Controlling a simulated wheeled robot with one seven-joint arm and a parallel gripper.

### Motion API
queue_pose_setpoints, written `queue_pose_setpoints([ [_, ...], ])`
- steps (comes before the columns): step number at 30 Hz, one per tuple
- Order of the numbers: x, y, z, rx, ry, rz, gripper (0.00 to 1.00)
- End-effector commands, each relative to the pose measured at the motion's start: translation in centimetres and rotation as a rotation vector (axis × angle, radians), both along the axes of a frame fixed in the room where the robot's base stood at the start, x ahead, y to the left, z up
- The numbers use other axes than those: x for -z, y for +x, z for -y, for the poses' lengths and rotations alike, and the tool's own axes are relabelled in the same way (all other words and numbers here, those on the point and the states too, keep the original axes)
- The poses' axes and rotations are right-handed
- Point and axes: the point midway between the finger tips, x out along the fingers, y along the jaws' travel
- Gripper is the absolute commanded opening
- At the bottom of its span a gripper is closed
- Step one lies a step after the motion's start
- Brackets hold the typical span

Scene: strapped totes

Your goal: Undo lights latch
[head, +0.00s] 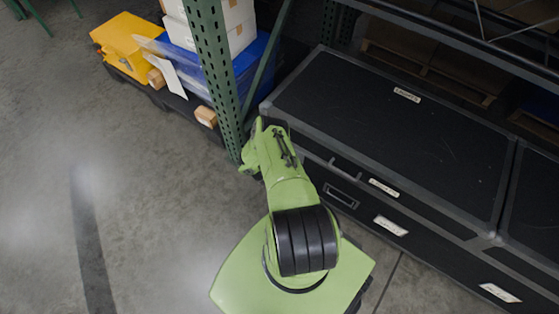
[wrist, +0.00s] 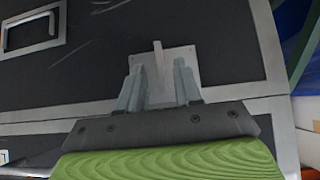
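The latch (wrist: 178,64) is a pale metal plate with a narrow raised tab on the dark side of a case, near its metal-edged corner in the wrist view. My gripper (wrist: 158,80) is open, its two grey fingers apart on either side of the tab's lower part. I cannot tell whether either finger touches the plate. The black case (head: 390,120) with grey edges lies on the rack at right in the head view. In the head view my arm hides the latch and the fingers.
A green rack post (head: 213,70) stands left of the case, close to my arm. A grey handle (wrist: 30,32) is left of the latch. A yellow bin (head: 130,40) and blue wrapped goods (head: 190,65) sit at the back left. The floor at left is clear.

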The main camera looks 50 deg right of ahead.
Motion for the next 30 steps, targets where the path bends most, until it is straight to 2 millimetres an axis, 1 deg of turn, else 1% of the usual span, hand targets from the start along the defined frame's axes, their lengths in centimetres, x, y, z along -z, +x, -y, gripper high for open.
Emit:
queue_pose_setpoints([
  [1,-2.0,0.1,-1.1,-0.008,0.002,-0.002,0.34],
  [3,-3.5,-0.1,-2.6,-0.008,0.002,-0.002,0.34],
  [9,-7.2,-0.4,-6.4,-0.008,0.001,-0.002,0.34],
  [12,-8.3,-0.5,-7.7,-0.006,-0.001,-0.001,0.34],
  [17,-8.9,-0.6,-8.5,-0.001,-0.002,0.000,0.34],
  [30,-8.8,-0.6,-8.5,-0.001,-0.002,0.001,0.34],
])
